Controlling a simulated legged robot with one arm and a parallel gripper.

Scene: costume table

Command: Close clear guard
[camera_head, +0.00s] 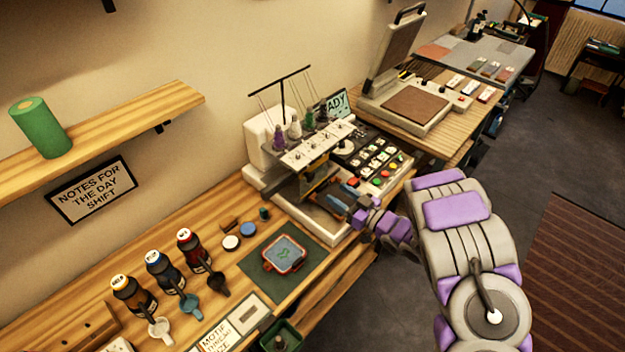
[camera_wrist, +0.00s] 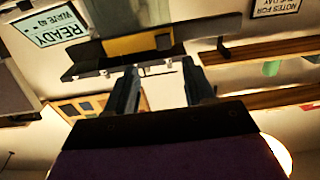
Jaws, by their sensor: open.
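The white embroidery machine (camera_head: 262,140) stands on the wooden bench, with thread cones on top and a yellow part (camera_head: 318,180) under its head. I cannot make out a clear guard for certain. In the wrist view, a dark ledge (camera_wrist: 88,68) sits by the yellow part (camera_wrist: 122,46). My gripper (camera_head: 345,192) is at the machine's front right, close to the head. In the wrist view, my gripper (camera_wrist: 161,72) is open, its fingertips near the ledge with nothing clearly between them. I cannot tell whether they touch it.
A READY display (camera_wrist: 55,28) and a button panel (camera_head: 376,160) are beside the machine. A heat press (camera_head: 395,60) stands open behind. A hooped patch (camera_head: 284,254), bottles (camera_head: 195,250) and cups lie on the near bench. Floor (camera_head: 560,150) is free at right.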

